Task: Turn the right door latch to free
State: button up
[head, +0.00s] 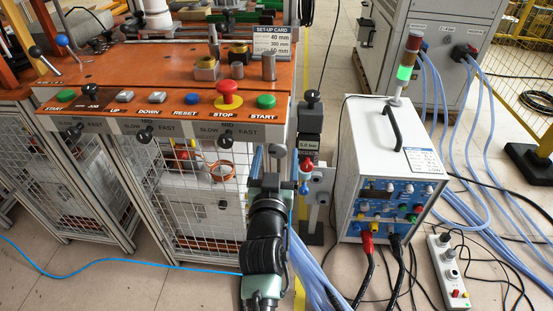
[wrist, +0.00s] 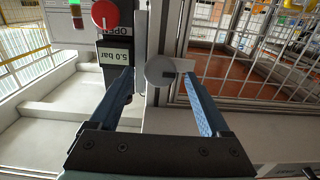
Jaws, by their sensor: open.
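The right mesh door (head: 203,222) of the orange-topped machine stands shut at the front, and its mesh also shows at the upper right of the wrist view (wrist: 262,62).
A pressure gauge post (head: 310,142) reading 5.0 bar stands close right of my gripper, with a red knob (wrist: 105,14). A white power unit (head: 385,150) with cables stands further right. A row of buttons (head: 229,95) lines the machine top. Blue hoses hang beside my arm.

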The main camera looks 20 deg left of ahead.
jog(key=shift+w, duration=0.2)
grip_shut()
dwell(0.4)
